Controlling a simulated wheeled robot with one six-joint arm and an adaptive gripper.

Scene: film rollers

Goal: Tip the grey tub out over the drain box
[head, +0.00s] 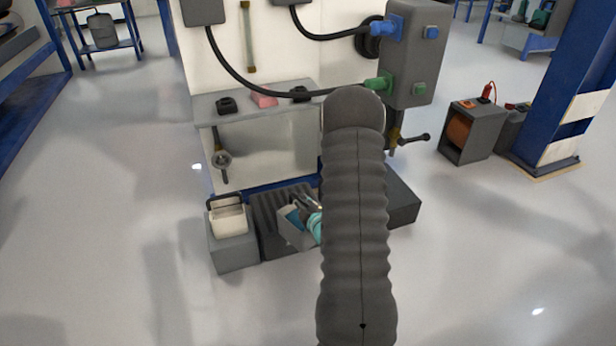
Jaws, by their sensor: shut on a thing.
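The grey tub (291,233) is at the end of my arm, in front of the white machine, with some blue showing at its open top. It looks tilted. My gripper (308,207) is shut on the tub at its right side; my dark arm sleeve hides part of the gripper and the tub's right side. A dark box with a ribbed top, seemingly the drain box (267,205), stands on the floor behind and below the tub. The tub appears over its front part. I cannot tell whether anything is pouring out.
A grey box (232,252) holding a white handled container (229,219) stands left of the ribbed box. A dark block (404,205) sits to the right. The machine's shelf (255,108) juts out above. Floor at left and front is clear.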

